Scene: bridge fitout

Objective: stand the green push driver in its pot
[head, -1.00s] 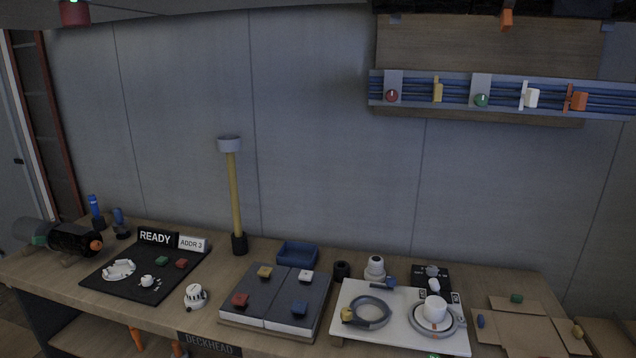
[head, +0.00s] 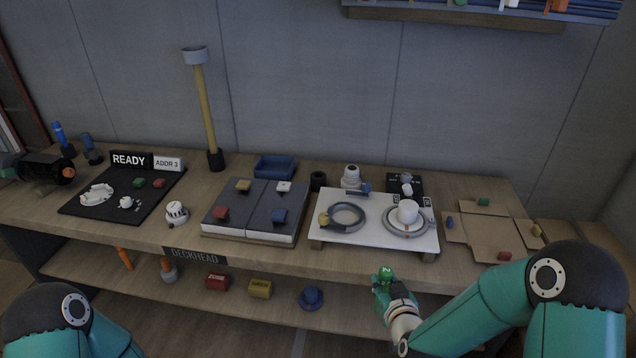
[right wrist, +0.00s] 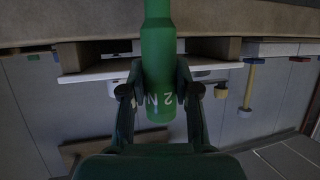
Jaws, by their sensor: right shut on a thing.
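The green push driver (head: 386,274) is in my right gripper (head: 388,286), in front of the bench's front edge and below the white board. In the right wrist view the driver (right wrist: 158,60) is a thick green cylinder with white lettering, between the two dark fingers (right wrist: 160,92), which are shut on it. A small black pot (head: 318,180) stands on the bench behind the white board, apart from the driver. Its inside looks dark, and I cannot tell for sure that it is the driver's pot. My left gripper is out of view.
The white board (head: 380,232) with rings and a white cup (head: 408,211) lies between the driver and the black pot. A blue tray (head: 274,167) and grey panels (head: 248,207) lie left of it. A shelf (head: 200,298) with blocks runs below.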

